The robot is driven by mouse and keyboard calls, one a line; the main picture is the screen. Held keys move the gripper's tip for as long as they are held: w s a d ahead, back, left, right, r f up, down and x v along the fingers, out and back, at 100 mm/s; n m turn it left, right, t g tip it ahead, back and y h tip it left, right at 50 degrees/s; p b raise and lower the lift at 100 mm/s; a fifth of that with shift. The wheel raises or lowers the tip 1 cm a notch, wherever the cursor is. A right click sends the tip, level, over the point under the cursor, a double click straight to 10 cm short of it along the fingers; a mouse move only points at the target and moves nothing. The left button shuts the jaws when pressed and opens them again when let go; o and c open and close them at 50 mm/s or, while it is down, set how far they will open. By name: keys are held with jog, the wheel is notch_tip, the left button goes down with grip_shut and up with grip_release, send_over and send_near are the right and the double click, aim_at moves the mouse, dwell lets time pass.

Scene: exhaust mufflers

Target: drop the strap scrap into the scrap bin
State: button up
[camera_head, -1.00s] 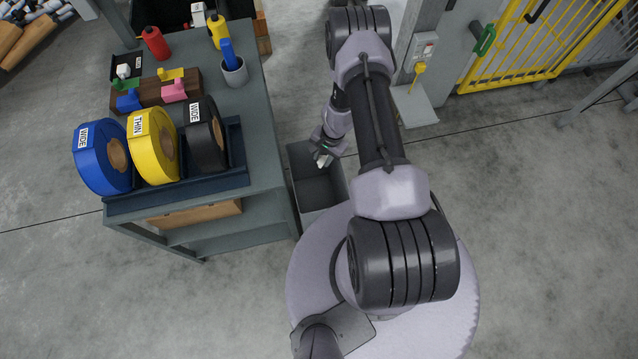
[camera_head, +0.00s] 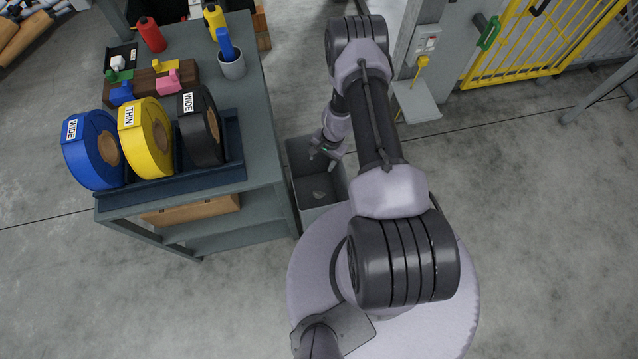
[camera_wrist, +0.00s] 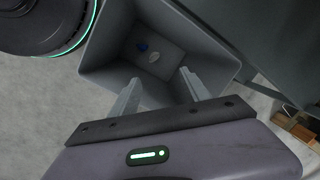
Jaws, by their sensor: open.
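The scrap bin (camera_head: 304,207) is a grey open box on the floor between the bench and my base. It also shows in the wrist view (camera_wrist: 104,41), with a small pale grey piece (camera_wrist: 154,57), likely the strap scrap, and a small blue piece (camera_wrist: 142,46) on its floor. The pale piece also shows in the bin in the head view (camera_head: 319,195). My gripper (camera_head: 324,155) is over the bin's far end. In the wrist view my gripper (camera_wrist: 158,88) has its fingers apart with nothing between them.
A grey bench (camera_head: 250,130) stands left of the bin with blue (camera_head: 92,150), yellow (camera_head: 146,138) and black (camera_head: 200,125) strap rolls. A grey cup (camera_head: 232,67) stands near its far end. A post with a yellow fence (camera_head: 540,45) is at the upper right. Floor at right is clear.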

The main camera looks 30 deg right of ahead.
notch_tip(320, 180, up, 17)
jog(key=s+d+p, duration=0.1)
jog(key=d+p, duration=0.1)
jog(key=p, duration=0.5)
jog(key=shift+s+d, duration=0.2)
jog(key=shift+d, duration=0.1)
